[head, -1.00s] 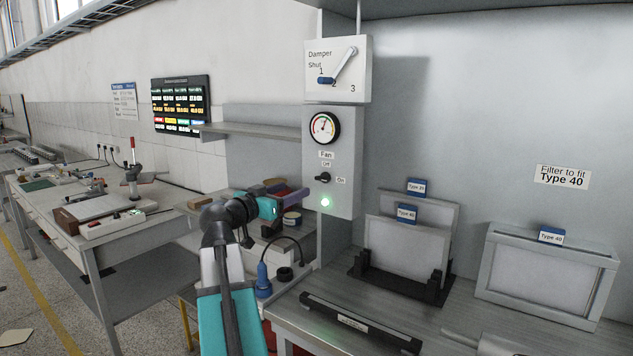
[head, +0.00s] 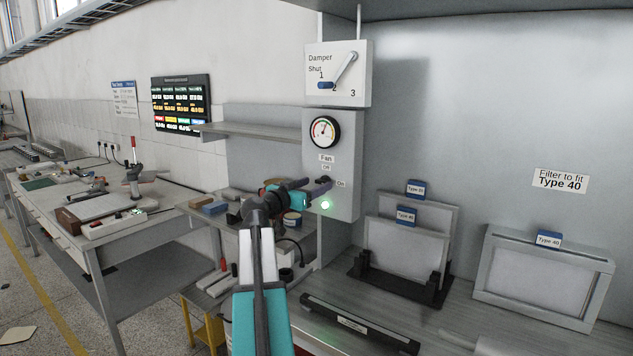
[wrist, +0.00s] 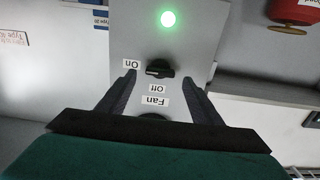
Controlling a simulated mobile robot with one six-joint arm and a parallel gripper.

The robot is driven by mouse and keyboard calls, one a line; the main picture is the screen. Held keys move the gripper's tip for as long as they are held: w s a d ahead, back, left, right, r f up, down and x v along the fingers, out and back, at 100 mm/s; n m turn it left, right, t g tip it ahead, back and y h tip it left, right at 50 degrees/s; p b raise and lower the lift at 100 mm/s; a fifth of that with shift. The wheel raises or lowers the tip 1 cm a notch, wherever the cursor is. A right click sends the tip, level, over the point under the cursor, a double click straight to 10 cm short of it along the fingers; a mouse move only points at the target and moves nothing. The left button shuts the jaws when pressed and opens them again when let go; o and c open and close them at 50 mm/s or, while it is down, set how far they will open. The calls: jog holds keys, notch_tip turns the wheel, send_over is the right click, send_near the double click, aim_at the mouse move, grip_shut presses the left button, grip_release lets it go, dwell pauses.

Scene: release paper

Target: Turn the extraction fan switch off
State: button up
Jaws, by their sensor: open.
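The fan panel (head: 345,150) is a grey box on the post, with a round gauge, the word Fan, and Off and On labels. Its black rotary switch (wrist: 160,68) shows in the wrist view, upside down, with its handle towards the On label (wrist: 131,64). A green lamp (head: 325,205) on the panel is lit. My gripper (head: 316,185) is open just in front of the switch. In the wrist view its two dark fingers (wrist: 159,80) lie on either side of the switch. In the head view the fingers largely hide the switch, and contact cannot be told.
A damper box (head: 338,75) with a blue-tipped lever sits above the fan panel. Filters (head: 405,250) stand in a black rack on the bench to the right, with another framed filter (head: 545,275) beyond. A shelf (head: 250,130) is to the left.

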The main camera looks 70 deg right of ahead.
jog(key=shift+x, duration=1.1)
jog(key=c, duration=1.1)
jog(key=shift+o, duration=0.2)
jog(key=shift+n, duration=0.4)
jog(key=n+b, duration=0.2)
jog(key=n, duration=0.1)
jog(key=shift+w+b, duration=0.15)
jog(key=shift+b, duration=0.15)
jog(key=n+b, duration=0.1)
jog(key=n, duration=0.4)
jog(key=shift+w, duration=0.1)
jog(key=n, duration=0.5)
jog(key=shift+p, duration=0.35)
jog(key=shift+f+n+p, duration=0.1)
jog(key=shift+n+p, duration=0.6)
jog(key=shift+n, duration=1.4)
jog(key=shift+w, duration=0.1)
